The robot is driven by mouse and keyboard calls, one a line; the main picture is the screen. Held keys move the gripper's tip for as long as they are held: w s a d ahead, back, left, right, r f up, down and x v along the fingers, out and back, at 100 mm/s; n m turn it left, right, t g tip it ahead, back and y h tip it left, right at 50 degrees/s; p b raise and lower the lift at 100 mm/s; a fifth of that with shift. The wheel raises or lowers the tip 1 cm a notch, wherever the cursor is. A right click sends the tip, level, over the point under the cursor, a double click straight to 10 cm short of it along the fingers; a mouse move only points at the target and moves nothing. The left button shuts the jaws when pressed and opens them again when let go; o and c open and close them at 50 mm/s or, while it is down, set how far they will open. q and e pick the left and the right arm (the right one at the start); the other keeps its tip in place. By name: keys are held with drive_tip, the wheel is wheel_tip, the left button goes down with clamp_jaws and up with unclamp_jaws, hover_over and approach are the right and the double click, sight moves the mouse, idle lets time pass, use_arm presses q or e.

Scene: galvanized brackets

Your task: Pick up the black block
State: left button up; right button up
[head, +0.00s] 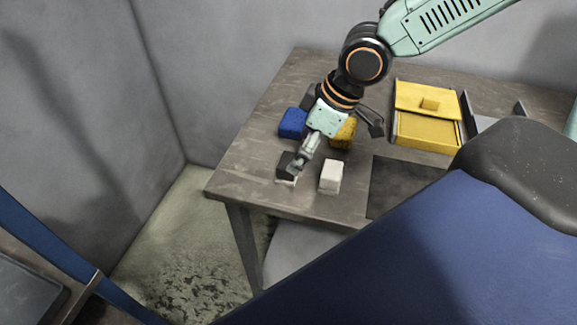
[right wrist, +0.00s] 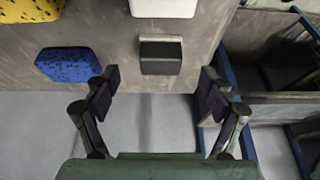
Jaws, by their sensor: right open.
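The black block (right wrist: 160,60) lies on the table in the right wrist view, with a pale strip along its upper side. It is centred ahead of my right gripper (right wrist: 160,97), between the lines of its spread fingers and apart from them. The gripper is open and empty. In the head view my right gripper (head: 324,150) reaches down over the table's near left corner. One dark finger there covers much of the black block's place, where a pale strip shows below. My left gripper is not in view.
A white block (head: 331,177), a blue block (head: 292,123) and a yellow block (head: 343,134) stand close around the gripper on the table (head: 243,165). A yellow box (head: 424,132) lies farther right. The table's edge is close to the blocks.

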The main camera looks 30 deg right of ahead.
sight(288, 160)
drive_tip(key=shift+w+a+f, duration=0.1)
drive_tip(key=shift+a+f, duration=0.05)
drive_tip(key=shift+a, duration=0.1)
drive_tip(key=shift+w+a+f, duration=0.3)
drive_tip(key=shift+a+f, duration=0.2)
drive_tip(key=shift+f, duration=0.2)
drive_tip(key=f, duration=0.1)
drive_tip(key=w+f, duration=0.1)
drive_tip(key=f, duration=0.1)
drive_tip(key=shift+w, duration=0.15)
drive_tip(key=shift+a, duration=0.3)
drive_tip(key=shift+d, duration=0.2)
drive_tip(key=c, duration=0.4)
drive_tip(key=shift+a, duration=0.25)
drive_tip(key=c, duration=0.6)
drive_tip(key=shift+d, duration=0.2)
drive_tip(key=shift+c, duration=1.3)
drive_tip(key=shift+a+r, duration=0.1)
drive_tip(key=shift+r, duration=0.1)
wheel_tip(288, 160, up, 8)
drive_tip(key=p, duration=0.3)
drive_tip(key=shift+r+p, duration=0.25)
drive_tip(key=shift+p, duration=0.1)
drive_tip(key=shift+r, duration=0.6)
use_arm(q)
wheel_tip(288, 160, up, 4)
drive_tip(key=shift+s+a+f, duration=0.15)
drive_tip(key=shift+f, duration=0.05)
